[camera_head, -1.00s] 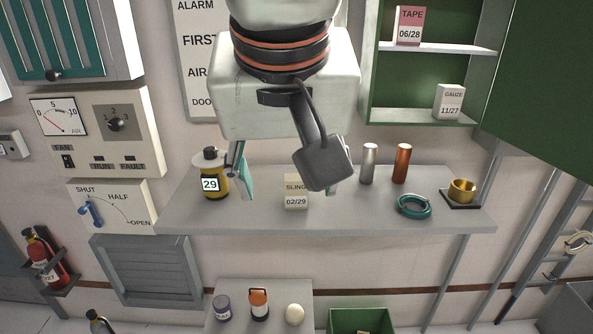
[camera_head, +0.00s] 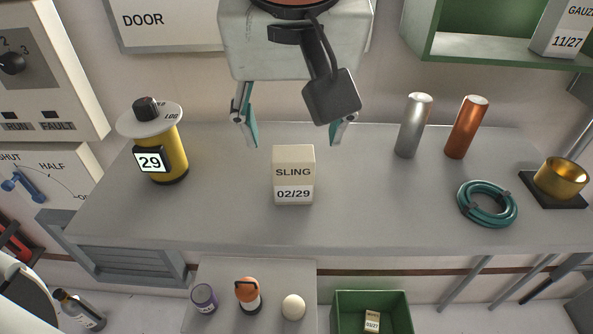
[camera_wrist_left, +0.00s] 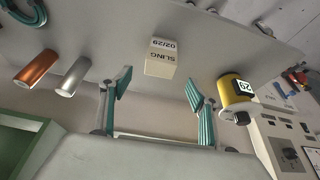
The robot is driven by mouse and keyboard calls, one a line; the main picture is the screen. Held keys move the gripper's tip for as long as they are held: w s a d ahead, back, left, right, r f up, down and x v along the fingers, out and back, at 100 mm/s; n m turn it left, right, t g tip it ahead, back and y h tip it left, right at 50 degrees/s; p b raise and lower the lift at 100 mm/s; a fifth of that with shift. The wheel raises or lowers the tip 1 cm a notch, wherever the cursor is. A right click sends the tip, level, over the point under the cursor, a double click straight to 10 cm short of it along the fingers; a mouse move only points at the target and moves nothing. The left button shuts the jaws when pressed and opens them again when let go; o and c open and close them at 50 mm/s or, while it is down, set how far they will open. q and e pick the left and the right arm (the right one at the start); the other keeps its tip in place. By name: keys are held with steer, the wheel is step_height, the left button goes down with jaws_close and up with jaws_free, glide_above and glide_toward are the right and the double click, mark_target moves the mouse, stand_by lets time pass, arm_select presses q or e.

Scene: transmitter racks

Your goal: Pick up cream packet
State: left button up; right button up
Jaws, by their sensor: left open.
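The cream packet (camera_head: 293,180), a small box marked SLING 02/29, stands upright on the grey shelf (camera_head: 400,220). My left gripper (camera_head: 294,143) is open and empty, its two teal-padded fingers spread wide. In the head view it hangs just above and behind the packet, with the fingertips to either side of its top and apart from it. In the left wrist view the packet (camera_wrist_left: 161,58) shows beyond the gap between the fingertips (camera_wrist_left: 160,84). My right gripper is not in view.
A yellow canister (camera_head: 160,155) stands to the left. A silver cylinder (camera_head: 413,125), a copper cylinder (camera_head: 465,127), a teal coil (camera_head: 487,204) and a brass cup (camera_head: 561,178) are to the right. A green cabinet (camera_head: 480,40) overhangs the right. Shelf around the packet is clear.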

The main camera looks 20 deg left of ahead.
mark_target(293, 154)
arm_select(q)
steer(key=b+x, duration=0.1)
steer(key=x, duration=0.6)
steer(key=shift+w+a+f, duration=0.15)
steer(key=shift+w+f, duration=0.05)
steer(key=shift+f, duration=0.15)
steer(key=shift+s+r, duration=0.1)
steer(key=c, duration=1.2)
